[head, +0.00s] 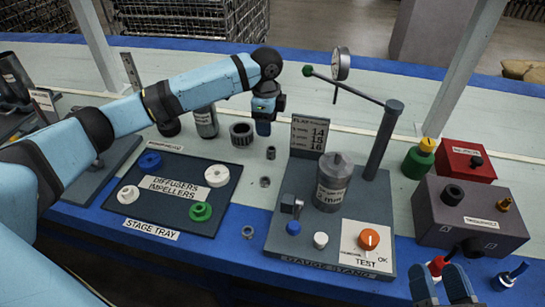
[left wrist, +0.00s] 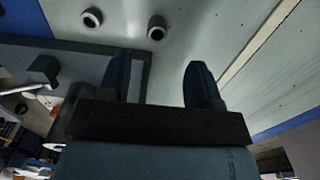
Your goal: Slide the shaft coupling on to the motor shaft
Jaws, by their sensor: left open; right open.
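My left gripper (head: 264,128) hangs empty above the middle of the bench. In the left wrist view its two fingers (left wrist: 158,82) are spread apart with nothing between them. Two small hollow metal cylinders, (head: 271,153) and (head: 265,182), stand on the bench just below it; either may be the shaft coupling, I cannot tell. They appear as two rings beyond the fingers, (left wrist: 92,18) and (left wrist: 157,28). A grey labelled cylinder (head: 333,182) stands upright on the gauge stand; I cannot tell whether it bears the motor shaft. My right gripper (head: 441,287) is open and empty at the bottom right.
The stage tray (head: 135,215) with blue, white and green discs lies left. A toothed dark ring (head: 242,134) and a ring (head: 248,232) lie nearby. The gauge stand (head: 285,240) has a tall post (head: 383,140) with a boom. A grey box (head: 470,215) stands right.

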